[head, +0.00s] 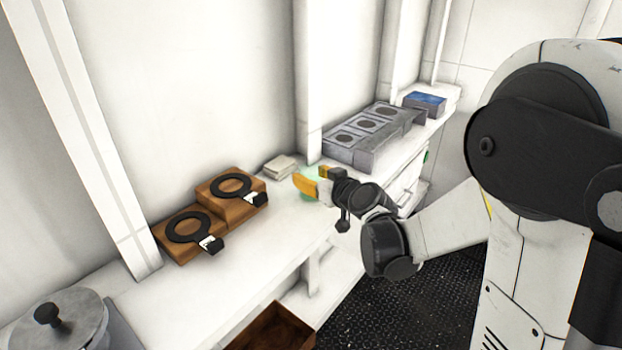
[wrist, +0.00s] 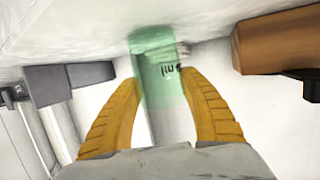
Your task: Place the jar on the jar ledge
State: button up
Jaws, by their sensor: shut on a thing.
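The jar (wrist: 157,85) is a translucent green cylinder with small dark markings. In the wrist view it sits between the yellow fingers of my gripper (wrist: 160,95), which is shut on it. In the head view the jar (head: 309,171) is mostly hidden behind my gripper (head: 308,186), above the white counter near the wall. I cannot tell whether it touches the counter. No label marks the jar ledge; raised places on the counter are a stepped grey block (head: 366,140) with dark circles, right of my gripper, and stepped wooden blocks (head: 215,205) with black rings, left of it.
A small pale stack (head: 281,167) lies on the counter just left of my gripper. A blue-topped box (head: 424,103) stands at the far end. A lidded metal pot (head: 62,322) is at the near left. Wall posts rise behind the counter (head: 262,232); its front strip is clear.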

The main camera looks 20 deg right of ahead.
jog(key=shift+f, duration=0.1)
jog(key=o, duration=1.2)
